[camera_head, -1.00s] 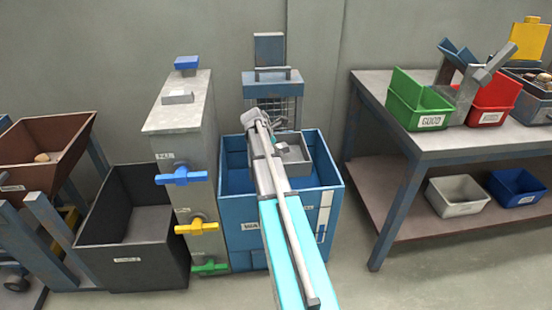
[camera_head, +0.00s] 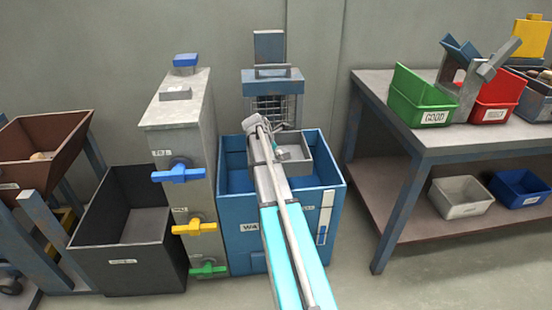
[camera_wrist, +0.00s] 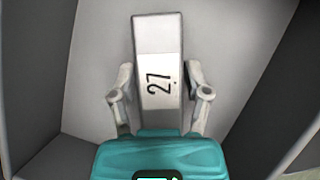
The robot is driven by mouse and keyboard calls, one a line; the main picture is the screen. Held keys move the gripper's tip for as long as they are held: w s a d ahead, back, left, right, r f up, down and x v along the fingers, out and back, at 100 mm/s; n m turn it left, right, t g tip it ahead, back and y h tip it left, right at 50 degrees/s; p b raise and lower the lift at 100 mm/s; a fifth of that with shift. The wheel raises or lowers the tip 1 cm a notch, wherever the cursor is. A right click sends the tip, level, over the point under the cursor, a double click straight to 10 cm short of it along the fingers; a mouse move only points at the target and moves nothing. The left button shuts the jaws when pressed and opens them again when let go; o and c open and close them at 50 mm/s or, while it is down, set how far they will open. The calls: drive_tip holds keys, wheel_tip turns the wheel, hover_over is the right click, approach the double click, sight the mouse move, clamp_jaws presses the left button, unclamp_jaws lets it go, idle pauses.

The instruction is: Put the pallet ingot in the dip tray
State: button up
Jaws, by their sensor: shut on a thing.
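The pallet ingot (camera_wrist: 158,55) is a pale grey bar with a white face marked "27", seen in the wrist view. My gripper (camera_wrist: 160,95) is shut on it, one finger on each side. Grey walls surround the ingot there, matching the dip tray (camera_wrist: 90,75). In the head view the dip tray (camera_head: 306,163) is a small grey tray inside the top of a blue tank. My gripper (camera_head: 279,153) is over or in its left part. The ingot is hidden in the head view, and I cannot tell whether it touches the tray floor.
The blue tank (camera_head: 236,212) has open room at its left. A grey valve column (camera_head: 188,125) with blue, yellow and green handles stands close on its left, beside a black bin (camera_head: 133,255). A table (camera_head: 460,139) with green and red bins stands at right.

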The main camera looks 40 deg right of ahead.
idle(0.3)
drive_tip(key=o, duration=1.3)
drive_tip(key=shift+o, duration=0.2)
drive_tip(key=shift+r, duration=0.15)
drive_tip(key=p+v, duration=0.4)
drive_tip(key=v, duration=0.1)
drive_tip(key=shift+d, duration=0.1)
drive_tip(key=p+v, duration=0.6)
drive_tip(key=v, duration=0.1)
